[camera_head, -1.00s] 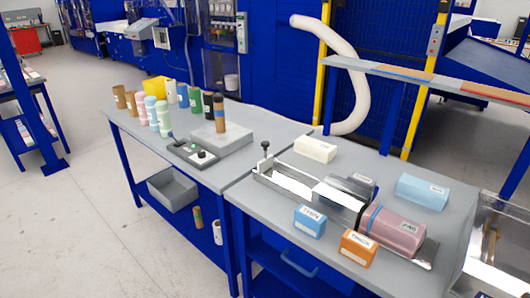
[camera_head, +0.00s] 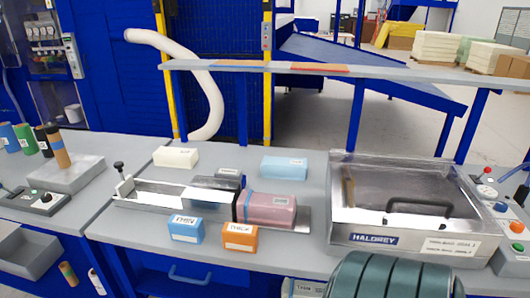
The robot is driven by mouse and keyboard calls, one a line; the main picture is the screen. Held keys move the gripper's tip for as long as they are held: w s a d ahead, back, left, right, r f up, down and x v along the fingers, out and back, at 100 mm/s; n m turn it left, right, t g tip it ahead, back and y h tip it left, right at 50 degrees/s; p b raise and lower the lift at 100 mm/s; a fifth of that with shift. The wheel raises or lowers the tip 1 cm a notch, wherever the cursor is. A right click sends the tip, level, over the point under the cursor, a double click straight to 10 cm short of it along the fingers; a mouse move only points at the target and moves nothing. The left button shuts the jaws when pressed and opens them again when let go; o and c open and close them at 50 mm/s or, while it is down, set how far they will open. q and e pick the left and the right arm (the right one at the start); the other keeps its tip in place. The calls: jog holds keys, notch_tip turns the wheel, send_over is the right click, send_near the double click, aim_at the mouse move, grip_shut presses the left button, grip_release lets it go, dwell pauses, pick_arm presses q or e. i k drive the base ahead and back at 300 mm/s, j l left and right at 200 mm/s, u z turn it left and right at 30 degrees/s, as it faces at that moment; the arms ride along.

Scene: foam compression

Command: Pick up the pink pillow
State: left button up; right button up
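The pink pillow (camera_head: 267,211) is a soft-looking pink block with a white label on its front. It lies at the right end of a long metal compression fixture (camera_head: 170,197) on the grey table, with a blue band at its left side. Its label is too small to read. Neither of my grippers is in view, and nothing touches the pillow from above.
Blue (camera_head: 185,229) and orange (camera_head: 240,238) blocks sit in front of the fixture. Cream (camera_head: 176,157) and light-blue (camera_head: 284,168) blocks lie behind. A clear-lidded machine (camera_head: 400,200) stands right. A raised shelf (camera_head: 330,69) crosses behind. Dark green ribbed shapes fill the bottom right.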

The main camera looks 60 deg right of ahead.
aim_at(250, 205)
jog(key=l+z, duration=0.1)
jog(key=z, duration=1.65)
jog(key=l, duration=0.05)
